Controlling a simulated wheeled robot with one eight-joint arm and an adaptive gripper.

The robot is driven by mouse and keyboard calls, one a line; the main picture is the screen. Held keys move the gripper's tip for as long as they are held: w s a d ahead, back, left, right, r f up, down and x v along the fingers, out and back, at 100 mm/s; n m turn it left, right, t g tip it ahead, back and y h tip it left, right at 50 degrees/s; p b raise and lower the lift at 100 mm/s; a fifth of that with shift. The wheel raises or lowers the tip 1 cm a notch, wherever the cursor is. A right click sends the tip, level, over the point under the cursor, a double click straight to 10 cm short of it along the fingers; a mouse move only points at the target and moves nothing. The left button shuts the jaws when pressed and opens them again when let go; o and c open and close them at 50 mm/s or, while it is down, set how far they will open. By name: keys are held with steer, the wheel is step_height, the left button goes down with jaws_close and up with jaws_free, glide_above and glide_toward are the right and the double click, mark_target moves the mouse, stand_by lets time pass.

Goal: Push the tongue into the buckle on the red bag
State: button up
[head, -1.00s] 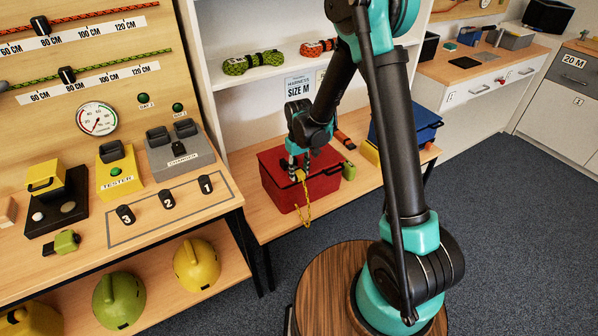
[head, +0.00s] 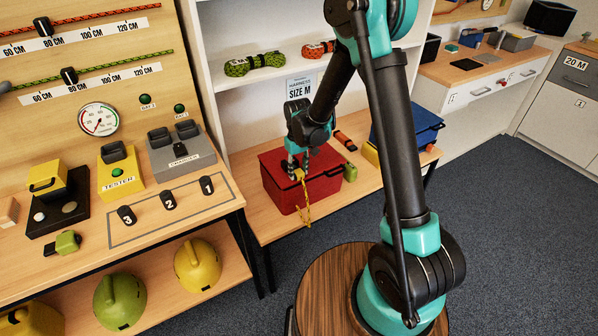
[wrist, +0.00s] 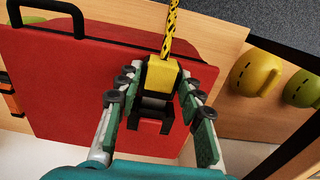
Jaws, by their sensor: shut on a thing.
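The red bag (head: 318,197) stands on the low wooden bench; its red face (wrist: 60,85) fills the left of the wrist view, with a black handle at the top. My gripper (wrist: 158,92) is shut on the yellow tongue (wrist: 162,72), a finger on each side. A yellow-and-black strap (wrist: 171,28) runs from the tongue and hangs at the bag's front in the head view (head: 306,207). A black forked piece (wrist: 152,122) shows below the tongue between the fingers. I cannot tell whether it is the buckle or part of the tongue. My gripper (head: 297,166) is over the bag's left part.
A green piece (head: 350,173) is beside the bag's right side. A blue box (head: 420,128) stands further right on the bench. The workbench (head: 226,211) is at left, with helmets (head: 198,264) below. My arm crosses the middle of the head view.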

steer(key=shift+w+a, duration=0.45)
steer(key=shift+w, duration=0.25)
steer(key=o, duration=1.2)
steer(key=shift+o, duration=0.2)
steer(key=shift+r, duration=0.15)
step_height(320, 180, up, 12)
steer(key=s+d+r+m+t, duration=0.1)
steer(key=s+d+m, duration=0.1)
steer(key=s+d, duration=0.45)
steer(key=s+d+r+m+t, duration=0.1)
steer(key=s+d+r, duration=0.15)
steer(key=d, duration=0.65)
steer(key=s+d+f+m+t, duration=0.2)
steer(key=s+d+f+m, duration=0.1)
steer(key=s+d, duration=0.7)
steer(key=s+f, duration=0.1)
steer(key=s, duration=0.1)
steer(key=shift+s+f+m, duration=0.25)
steer(key=shift+s+m, duration=0.15)
